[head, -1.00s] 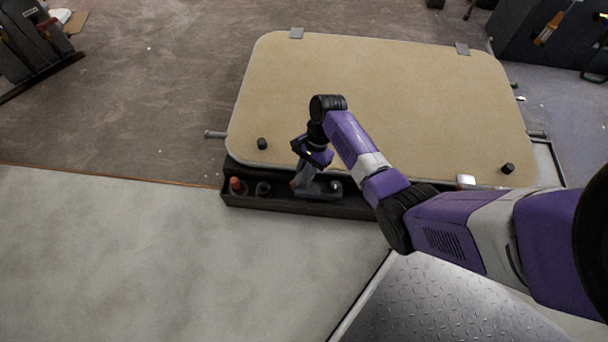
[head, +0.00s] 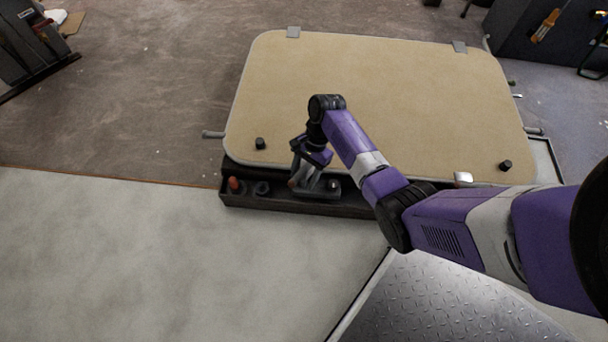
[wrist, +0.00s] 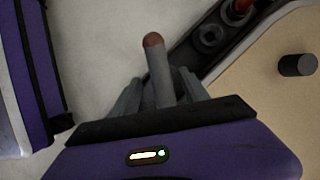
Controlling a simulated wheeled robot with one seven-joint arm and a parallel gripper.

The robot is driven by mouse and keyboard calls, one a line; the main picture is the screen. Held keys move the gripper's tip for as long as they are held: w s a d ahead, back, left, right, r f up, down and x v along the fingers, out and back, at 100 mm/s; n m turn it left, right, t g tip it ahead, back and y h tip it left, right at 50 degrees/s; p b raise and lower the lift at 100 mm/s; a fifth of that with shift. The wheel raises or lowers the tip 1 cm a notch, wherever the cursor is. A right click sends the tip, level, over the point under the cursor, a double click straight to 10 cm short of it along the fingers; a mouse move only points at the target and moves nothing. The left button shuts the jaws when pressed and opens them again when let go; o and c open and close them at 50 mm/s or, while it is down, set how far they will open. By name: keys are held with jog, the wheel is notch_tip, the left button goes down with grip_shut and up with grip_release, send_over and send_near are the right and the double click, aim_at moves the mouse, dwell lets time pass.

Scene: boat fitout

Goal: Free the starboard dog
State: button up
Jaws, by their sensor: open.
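A tan hatch panel (head: 385,95) with rounded corners lies flat. It has one black knob (head: 260,143) near its front left corner and another black knob (head: 505,165) near its front right. No label shows which is the starboard dog. My gripper (head: 305,182) is open, low over the long dark tray (head: 235,199) along the panel's front edge. In the wrist view, a grey rod with a brown tip (wrist: 157,65) stands between my gripper's fingers (wrist: 162,92). Whether they touch it cannot be told. The left knob (wrist: 297,65) also shows there.
The tray also holds a red-topped piece (head: 234,185) and a dark ring-shaped piece (head: 262,188) at its left end. Grey bars stick out at the panel's left (head: 213,134) and right (head: 533,131) sides. Pale floor (head: 110,260) at front left is clear.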

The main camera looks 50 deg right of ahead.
jog(key=shift+w+d+r+p, duration=0.15)
jog(key=shift+r+p, duration=0.15)
jog(key=shift+r, duration=0.2)
jog(key=p+v, duration=0.3)
jog(key=v, duration=0.3)
jog(key=shift+d+r+p, duration=0.15)
jog(key=shift+r+p, duration=0.2)
jog(key=shift+d, duration=0.1)
